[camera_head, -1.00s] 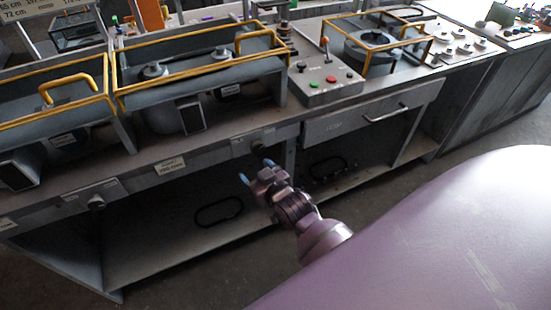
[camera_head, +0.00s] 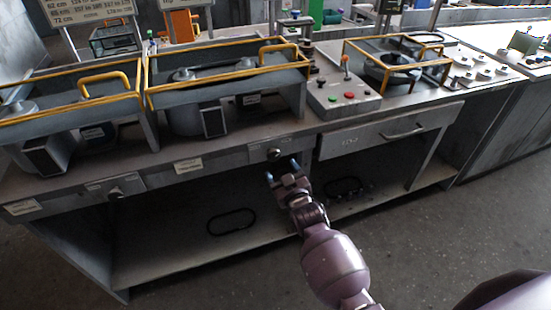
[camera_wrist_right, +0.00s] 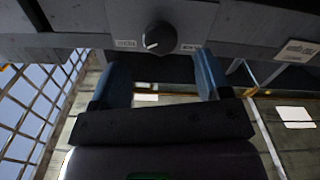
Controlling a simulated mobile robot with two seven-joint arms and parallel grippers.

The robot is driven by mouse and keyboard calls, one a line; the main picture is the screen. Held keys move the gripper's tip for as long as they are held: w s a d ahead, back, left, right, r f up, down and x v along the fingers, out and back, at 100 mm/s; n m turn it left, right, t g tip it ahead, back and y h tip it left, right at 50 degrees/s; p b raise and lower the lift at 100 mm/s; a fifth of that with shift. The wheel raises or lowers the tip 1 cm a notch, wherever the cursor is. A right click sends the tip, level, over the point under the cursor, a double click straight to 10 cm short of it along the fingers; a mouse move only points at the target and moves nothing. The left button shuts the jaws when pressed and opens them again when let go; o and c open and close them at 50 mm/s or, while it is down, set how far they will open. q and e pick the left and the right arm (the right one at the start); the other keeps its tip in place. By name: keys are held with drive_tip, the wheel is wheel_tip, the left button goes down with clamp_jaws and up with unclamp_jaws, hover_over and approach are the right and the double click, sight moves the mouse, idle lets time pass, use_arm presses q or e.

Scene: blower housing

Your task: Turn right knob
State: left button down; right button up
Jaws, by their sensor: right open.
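The right knob (camera_head: 274,153) is a small dark round knob on the front panel of the workbench (camera_head: 225,163). In the right wrist view the knob (camera_wrist_right: 159,38) has a pale pointer mark tilted from level and a label on each side. My right gripper (camera_head: 283,171) is open and empty, just in front of and a little below the knob. In the right wrist view its two blue fingers (camera_wrist_right: 163,72) stand apart, with the knob beyond their tips and between their lines. Contact with the knob does not show. My left gripper is out of view.
A second, left knob (camera_head: 116,192) sits on the same front. A drawer with a handle (camera_head: 403,131) is to the right. Yellow-railed blower units (camera_head: 215,100) and a control box with buttons (camera_head: 345,97) stand on top. Open floor lies in front.

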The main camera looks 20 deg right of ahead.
sight(275, 158)
drive_tip(key=w, duration=0.4)
drive_tip(key=shift+w+f+b, duration=0.1)
drive_tip(key=shift+w+b, duration=0.25)
drive_tip(key=shift+w, duration=0.95)
drive_tip(key=shift+a, duration=0.1)
drive_tip(key=c, duration=0.9)
drive_tip(key=shift+c, duration=0.2)
drive_tip(key=shift+m, duration=0.3)
